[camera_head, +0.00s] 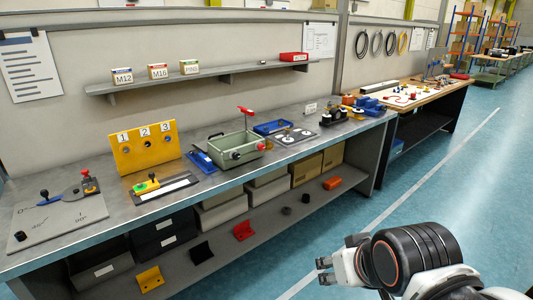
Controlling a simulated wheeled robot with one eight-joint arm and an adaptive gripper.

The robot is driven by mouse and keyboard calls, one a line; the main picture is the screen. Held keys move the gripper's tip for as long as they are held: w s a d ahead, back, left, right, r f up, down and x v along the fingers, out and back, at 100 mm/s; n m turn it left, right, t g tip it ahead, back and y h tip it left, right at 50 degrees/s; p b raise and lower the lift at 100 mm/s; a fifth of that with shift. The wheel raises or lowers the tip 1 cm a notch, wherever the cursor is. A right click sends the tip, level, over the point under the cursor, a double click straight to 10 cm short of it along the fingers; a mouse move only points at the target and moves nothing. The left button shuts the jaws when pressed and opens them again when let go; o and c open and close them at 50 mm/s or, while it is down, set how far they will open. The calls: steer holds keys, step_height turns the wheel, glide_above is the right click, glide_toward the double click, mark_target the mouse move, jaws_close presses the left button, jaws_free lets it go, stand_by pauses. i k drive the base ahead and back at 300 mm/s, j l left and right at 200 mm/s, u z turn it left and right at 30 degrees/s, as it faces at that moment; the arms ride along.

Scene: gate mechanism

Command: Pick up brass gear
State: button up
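I cannot make out a brass gear for certain in the head view. A grey plate with small round metal parts (290,136) lies on the bench, right of a green box (235,147) with a red-handled lever, but the parts are too small to identify. My gripper (322,270) is at the lower right, in front of the bench over the blue floor. Its fingertips point left and look apart, with nothing seen between them. It is well away from everything on the bench.
A yellow numbered panel (146,146), a slide fixture (162,188) and a grey dial plate (57,220) stand on the left of the bench. An upper shelf (205,79) holds labelled boxes. Brackets and bins fill the lower shelf. The floor at right is clear.

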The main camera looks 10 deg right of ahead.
mark_target(269, 145)
steer(key=i+u, duration=0.15)
steer(key=i, duration=0.85)
steer(key=i+u, duration=0.2)
steer(key=i, duration=0.75)
